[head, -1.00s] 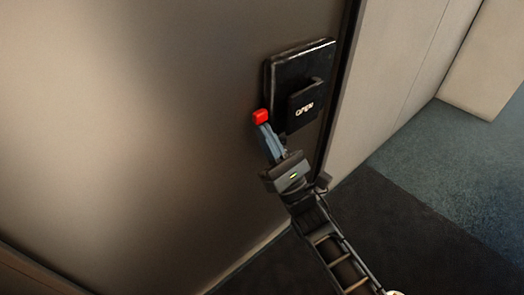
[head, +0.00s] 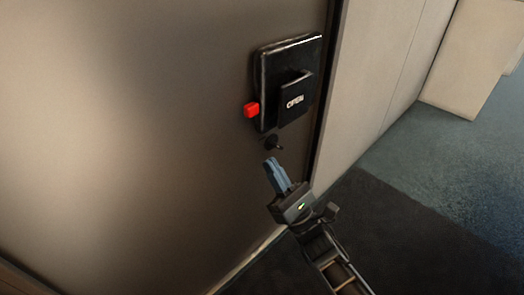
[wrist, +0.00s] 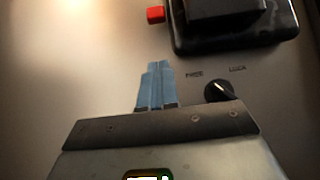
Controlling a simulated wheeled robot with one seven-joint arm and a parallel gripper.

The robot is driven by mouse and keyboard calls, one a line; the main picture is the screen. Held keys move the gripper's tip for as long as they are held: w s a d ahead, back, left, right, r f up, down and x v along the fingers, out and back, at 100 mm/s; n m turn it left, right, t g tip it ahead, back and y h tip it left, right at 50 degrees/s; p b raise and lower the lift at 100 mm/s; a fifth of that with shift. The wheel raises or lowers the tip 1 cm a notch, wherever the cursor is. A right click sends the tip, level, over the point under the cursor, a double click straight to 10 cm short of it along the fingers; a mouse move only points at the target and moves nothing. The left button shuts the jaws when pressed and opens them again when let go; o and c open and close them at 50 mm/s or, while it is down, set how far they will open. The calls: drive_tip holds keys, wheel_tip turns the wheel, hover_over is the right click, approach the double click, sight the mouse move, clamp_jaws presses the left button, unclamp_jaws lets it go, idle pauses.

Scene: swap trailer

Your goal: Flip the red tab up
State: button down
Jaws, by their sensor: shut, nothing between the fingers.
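The red tab (head: 252,110) sticks out from the left side of the black latch box (head: 262,85) on the door. In the wrist view the red tab (wrist: 155,14) is at the top, left of the box (wrist: 240,37). My gripper (head: 270,163) is below the tab and apart from it. Its blue-grey fingers (wrist: 156,82) are shut with nothing between them and point up toward the box. A raised black panel marked "OPEN" (head: 295,101) sits on the box's front.
A small dark knob (head: 272,142) is on the door just below the box, near my fingertips. In the wrist view the knob (wrist: 218,90) has labels above it. The door (head: 140,120) is otherwise bare. Pale wall panels (head: 375,80) and floor lie to the right.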

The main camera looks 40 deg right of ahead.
drive_tip(key=shift+v, duration=1.85)
drive_tip(key=shift+s+a, duration=0.1)
drive_tip(key=s+a+f+m+g+h, duration=0.1)
drive_tip(key=s+a+m+g, duration=0.25)
drive_tip(key=s+m, duration=0.5)
drive_tip(key=s+a+m+g+h, duration=0.15)
drive_tip(key=s+a+m, duration=0.35)
drive_tip(key=m, duration=0.6)
drive_tip(key=s+a+r+m+g+y, duration=0.1)
drive_tip(key=s+r+m+g, duration=0.3)
drive_tip(key=s+m, duration=0.35)
drive_tip(key=s+a+r+m+g+y, duration=0.25)
drive_tip(key=s+m, duration=0.35)
drive_tip(key=m, duration=0.3)
wheel_tip(320, 180, up, 34)
drive_tip(key=h+p, duration=0.1)
drive_tip(key=p, duration=3.3)
drive_tip(key=shift+d+g+p, duration=0.3)
drive_tip(key=shift+d+g, duration=0.05)
drive_tip(key=shift+d, duration=0.05)
drive_tip(key=c, duration=1.8)
unclamp_jaws()
drive_tip(key=shift+s, duration=0.15)
